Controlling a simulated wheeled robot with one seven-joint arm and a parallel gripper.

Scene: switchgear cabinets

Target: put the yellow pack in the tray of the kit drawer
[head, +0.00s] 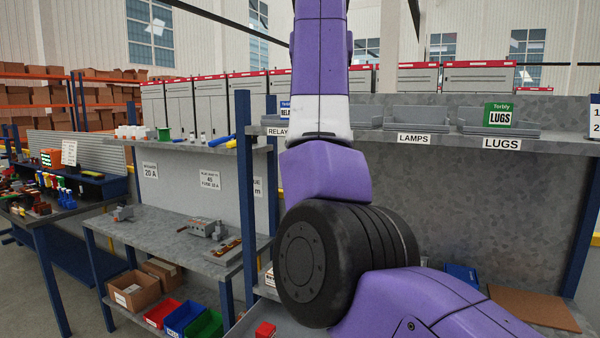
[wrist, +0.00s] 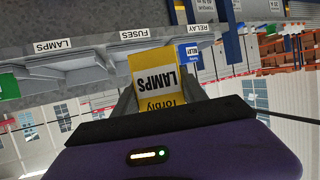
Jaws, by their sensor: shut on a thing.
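The yellow pack (wrist: 146,65), printed "LAMPS" and "Torbly", is between the two fingers of my gripper (wrist: 157,90) in the wrist view. My gripper is shut on it, and the pack appears upside down in that picture. In the head view my purple arm rises in front of the bench and hides the gripper and the pack. A grey open drawer or tray (head: 287,322) shows partly at the bottom, behind my arm; I cannot tell for sure that it is the kit drawer. A red item (head: 265,329) is at its left.
A shelf with labelled bins runs behind my arm, including the lamps bin (head: 412,122) and the lugs bin with a green pack (head: 498,115). A blue pack (head: 285,107) stands by the relay label. A brown board (head: 535,308) lies on the bench at right.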

